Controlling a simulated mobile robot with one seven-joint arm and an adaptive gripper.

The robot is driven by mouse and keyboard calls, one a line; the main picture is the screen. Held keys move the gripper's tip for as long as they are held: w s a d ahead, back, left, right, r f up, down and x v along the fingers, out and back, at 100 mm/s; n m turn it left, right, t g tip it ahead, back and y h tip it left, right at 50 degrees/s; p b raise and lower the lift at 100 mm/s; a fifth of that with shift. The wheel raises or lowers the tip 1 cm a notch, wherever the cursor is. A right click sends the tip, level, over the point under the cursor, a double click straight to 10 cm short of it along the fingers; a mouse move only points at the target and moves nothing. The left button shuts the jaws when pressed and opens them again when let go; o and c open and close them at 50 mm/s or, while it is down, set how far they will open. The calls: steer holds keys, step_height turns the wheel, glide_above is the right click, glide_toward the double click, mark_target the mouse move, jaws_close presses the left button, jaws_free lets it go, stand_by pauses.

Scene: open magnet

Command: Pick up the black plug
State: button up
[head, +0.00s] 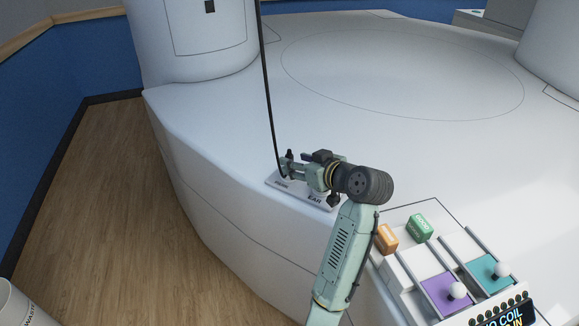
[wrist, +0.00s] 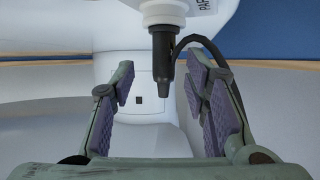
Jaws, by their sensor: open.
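The black plug (wrist: 163,65) shows in the wrist view, its dark tapered body seated in a white round collar at the top. My gripper (wrist: 160,82) is open, with one finger to the left of the plug and one to the right. A clear gap shows on the left; the right finger is nearer. In the head view my gripper (head: 291,168) is over a small labelled plate (head: 273,182) on the white platform and hides most of the plug.
A black cable (head: 267,95) hangs from above to the plate. A control panel with orange (head: 386,238) and green (head: 419,227) blocks and purple (head: 447,293) and teal (head: 486,273) sliders is at lower right. The white platform (head: 400,75) behind is clear.

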steer(key=b+x, duration=0.1)
steer(key=x, duration=0.2)
steer(key=shift+s+a+f, duration=0.15)
steer(key=shift+s+f, duration=0.05)
steer(key=shift+w+a, duration=0.25)
steer(key=shift+w, duration=0.1)
steer(key=shift+c, duration=0.3)
jaws_close()
